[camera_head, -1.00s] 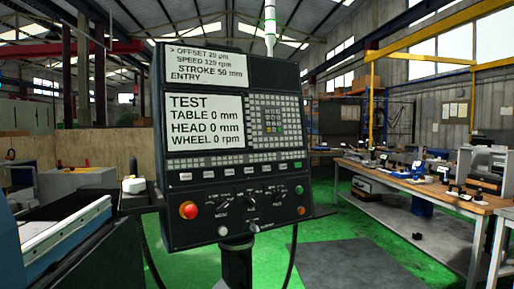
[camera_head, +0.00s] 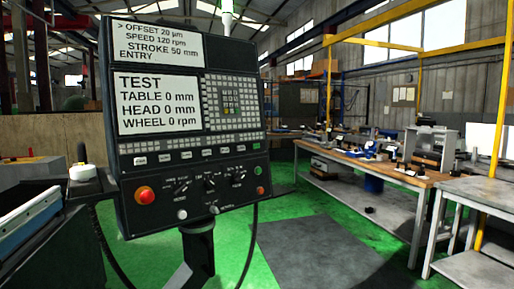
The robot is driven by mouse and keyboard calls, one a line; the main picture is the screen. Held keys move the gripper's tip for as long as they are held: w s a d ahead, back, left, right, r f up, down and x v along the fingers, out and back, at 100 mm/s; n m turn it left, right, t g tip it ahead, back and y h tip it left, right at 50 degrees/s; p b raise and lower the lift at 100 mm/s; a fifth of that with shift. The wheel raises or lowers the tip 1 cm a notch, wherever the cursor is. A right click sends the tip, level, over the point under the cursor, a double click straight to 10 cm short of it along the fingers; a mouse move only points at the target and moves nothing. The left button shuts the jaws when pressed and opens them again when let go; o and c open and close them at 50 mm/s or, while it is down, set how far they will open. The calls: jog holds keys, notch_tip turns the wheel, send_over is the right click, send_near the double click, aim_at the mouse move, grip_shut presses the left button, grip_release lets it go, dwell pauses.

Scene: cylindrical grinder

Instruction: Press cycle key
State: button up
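The machine's control panel (camera_head: 225,165) stands at left centre on a dark post. Its upper screen (camera_head: 158,42) shows offset, speed, stroke and entry lines. Its lower screen (camera_head: 158,103) reads TEST with table, head and wheel at 0. Below the keypad (camera_head: 230,102) is a row of small white labelled keys (camera_head: 186,155); their labels are too small to read, so I cannot tell which is the cycle key. My gripper is not in view.
The grinder's edge (camera_head: 30,217) is at left, with a white-topped knob (camera_head: 83,172) beside the panel. A cable hangs on either side of the post. A workbench (camera_head: 350,158) and a grey table (camera_head: 480,192) stand at right. The green floor (camera_head: 237,240) is open between.

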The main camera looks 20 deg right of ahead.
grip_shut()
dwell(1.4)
